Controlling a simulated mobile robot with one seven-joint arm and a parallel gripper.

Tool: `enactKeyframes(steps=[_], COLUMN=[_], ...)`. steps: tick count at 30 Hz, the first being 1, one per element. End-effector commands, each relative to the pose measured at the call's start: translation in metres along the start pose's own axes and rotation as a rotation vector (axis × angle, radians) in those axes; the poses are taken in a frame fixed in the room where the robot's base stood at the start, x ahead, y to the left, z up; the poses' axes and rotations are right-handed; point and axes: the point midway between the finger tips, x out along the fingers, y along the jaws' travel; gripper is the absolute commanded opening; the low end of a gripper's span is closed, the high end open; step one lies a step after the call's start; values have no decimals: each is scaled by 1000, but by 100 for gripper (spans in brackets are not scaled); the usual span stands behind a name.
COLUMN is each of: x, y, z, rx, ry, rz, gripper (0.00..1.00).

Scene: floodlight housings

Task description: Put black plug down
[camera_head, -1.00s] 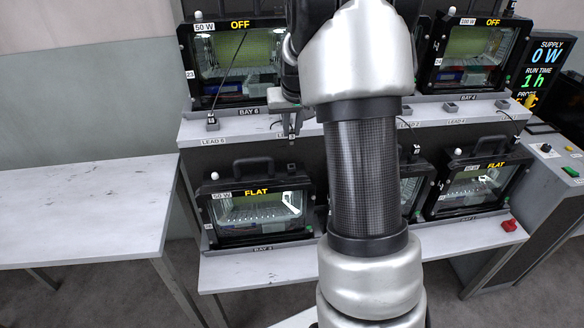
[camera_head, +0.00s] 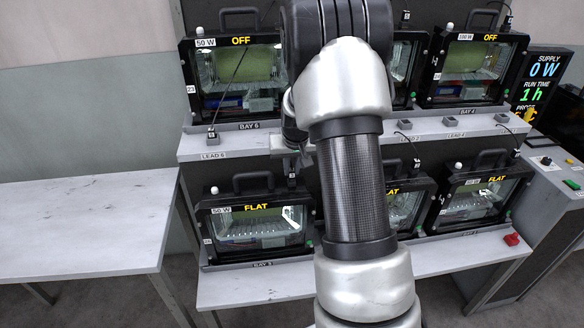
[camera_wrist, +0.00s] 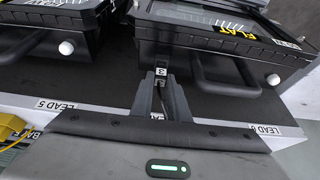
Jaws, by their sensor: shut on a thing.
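My gripper (camera_wrist: 163,103) is shut on a small black plug (camera_wrist: 161,76) with a white label reading 3, held at the fingertips. In the head view my gripper (camera_head: 292,163) hangs just in front of the upper shelf's front edge, with the plug (camera_head: 292,181) below it, near the right side of a lower floodlight housing marked FLAT (camera_head: 258,226). In the wrist view the plug is close to a housing (camera_wrist: 215,35) with a black handle. I cannot tell whether the plug touches anything beneath it.
The upper shelf (camera_head: 235,147) carries housings marked OFF (camera_head: 240,75) and small sockets with leads. The lower shelf (camera_head: 250,287) holds several FLAT housings. A bare table (camera_head: 85,220) stands at left. A panel at right (camera_head: 543,85) reads SUPPLY 0 W.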

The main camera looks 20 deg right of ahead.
Motion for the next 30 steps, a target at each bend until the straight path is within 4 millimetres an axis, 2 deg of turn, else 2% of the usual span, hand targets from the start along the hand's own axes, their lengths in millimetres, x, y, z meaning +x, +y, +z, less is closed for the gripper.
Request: enactKeyframes(steps=[9,10,12,13,23,28,30], x=[10,9,9,9,5,-14,-29], y=[0,0,0,0,0,0,-1], z=[4,4,4,4,2,-2,-3], rx=[0,0,0,0,0,-1,-1], ry=[0,0,0,0,0,2,5], rz=[0,0,0,0,0,-1,-1], gripper=[0,20,32,33,33,33,33])
